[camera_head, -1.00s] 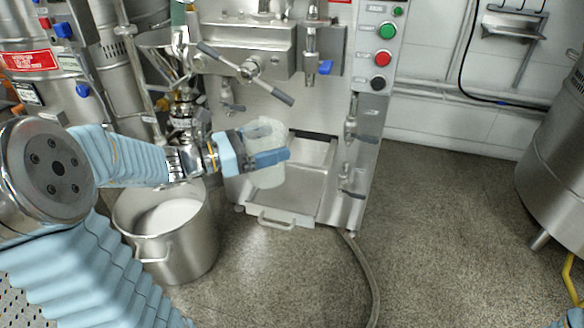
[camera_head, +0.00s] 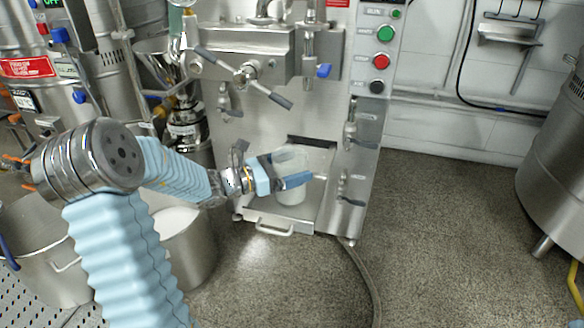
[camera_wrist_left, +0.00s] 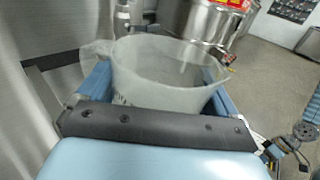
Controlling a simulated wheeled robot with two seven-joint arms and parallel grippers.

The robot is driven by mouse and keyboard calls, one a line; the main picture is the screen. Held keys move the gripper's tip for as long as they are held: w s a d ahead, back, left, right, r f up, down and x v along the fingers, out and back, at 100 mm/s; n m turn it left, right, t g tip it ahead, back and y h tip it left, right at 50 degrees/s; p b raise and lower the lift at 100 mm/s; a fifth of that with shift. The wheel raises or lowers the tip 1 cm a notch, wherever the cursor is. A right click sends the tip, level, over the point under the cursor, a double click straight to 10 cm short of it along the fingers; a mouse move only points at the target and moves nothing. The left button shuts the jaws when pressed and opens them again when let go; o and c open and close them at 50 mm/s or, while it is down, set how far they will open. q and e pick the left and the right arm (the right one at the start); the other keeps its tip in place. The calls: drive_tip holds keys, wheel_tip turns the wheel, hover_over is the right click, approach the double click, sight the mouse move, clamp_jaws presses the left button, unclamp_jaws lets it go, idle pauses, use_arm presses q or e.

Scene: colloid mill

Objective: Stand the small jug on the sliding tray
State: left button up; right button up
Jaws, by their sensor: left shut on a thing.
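The small jug (camera_head: 291,188) is a translucent, whitish vessel with an open top. My left gripper (camera_head: 296,172) is shut on the jug, with its blue fingers on either side of the body. The jug looks upright in the head view, over the sliding tray (camera_head: 262,214). I cannot tell whether its base touches the tray. In the left wrist view the jug (camera_wrist_left: 165,70) sits between the fingers, with its rim and a spout or handle at the left showing. The tray is a shallow steel drawer with a front handle, pulled out from the machine. My right gripper is not in view.
The steel machine (camera_head: 240,100) rises behind the tray, with a lever valve (camera_head: 247,72) above and small taps (camera_head: 350,134) at the right. A steel pot (camera_head: 185,245) stands on the floor at the left.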

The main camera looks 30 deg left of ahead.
use_arm(q)
drive_tip(key=shift+f, duration=0.2)
drive_tip(key=o, duration=0.7)
drive_tip(key=shift+o, duration=0.2)
drive_tip(key=shift+r, duration=0.15)
drive_tip(key=shift+s+a+r, duration=0.1)
drive_tip(key=v, duration=1.1)
drive_tip(key=shift+s+a+p, duration=0.15)
drive_tip(key=shift+s+p, duration=0.2)
